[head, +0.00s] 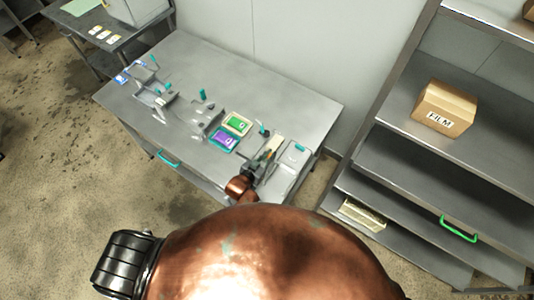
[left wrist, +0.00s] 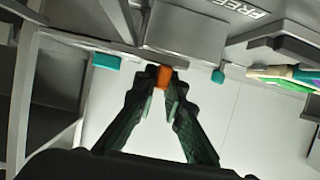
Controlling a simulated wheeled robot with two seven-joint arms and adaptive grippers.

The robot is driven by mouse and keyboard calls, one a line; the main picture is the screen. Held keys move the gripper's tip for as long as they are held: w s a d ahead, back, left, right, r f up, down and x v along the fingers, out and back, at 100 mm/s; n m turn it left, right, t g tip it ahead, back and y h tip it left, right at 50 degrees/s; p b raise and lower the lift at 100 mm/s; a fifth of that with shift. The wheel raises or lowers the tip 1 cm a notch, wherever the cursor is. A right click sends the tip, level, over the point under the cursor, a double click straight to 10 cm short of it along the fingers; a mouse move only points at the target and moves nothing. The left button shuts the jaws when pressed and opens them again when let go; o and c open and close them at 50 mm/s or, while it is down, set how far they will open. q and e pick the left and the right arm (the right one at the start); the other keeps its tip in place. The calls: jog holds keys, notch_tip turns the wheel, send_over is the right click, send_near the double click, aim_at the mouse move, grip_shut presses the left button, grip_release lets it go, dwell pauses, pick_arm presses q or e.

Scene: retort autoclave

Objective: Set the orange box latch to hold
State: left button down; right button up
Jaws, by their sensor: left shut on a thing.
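The orange latch piece (left wrist: 163,76) shows in the left wrist view between the tips of my left gripper (left wrist: 161,84), at the edge of a grey metal box (left wrist: 187,30). The fingers are closed in on it, one on each side, and hide part of it. In the head view my left gripper (head: 256,168) is at the front right of the metal table, by the grey box with a teal piece on top (head: 293,157). I cannot read the latch's position. My right gripper is not in view.
The metal table (head: 290,90) carries purple (head: 223,139) and green (head: 237,124) panels and several grey fixtures with teal parts. A shelf rack at right holds a cardboard box (head: 443,108) marked FILM. In the wrist view, teal pieces (left wrist: 106,61) (left wrist: 218,75) flank the fingertips.

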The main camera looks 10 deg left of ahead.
pick_arm(q)
jog(key=c, duration=2)
grip_release()
jog(key=shift+s+d, duration=0.15)
jog(key=shift+d, duration=0.1)
jog(key=shift+a, duration=0.1)
jog(key=v, duration=1.2)
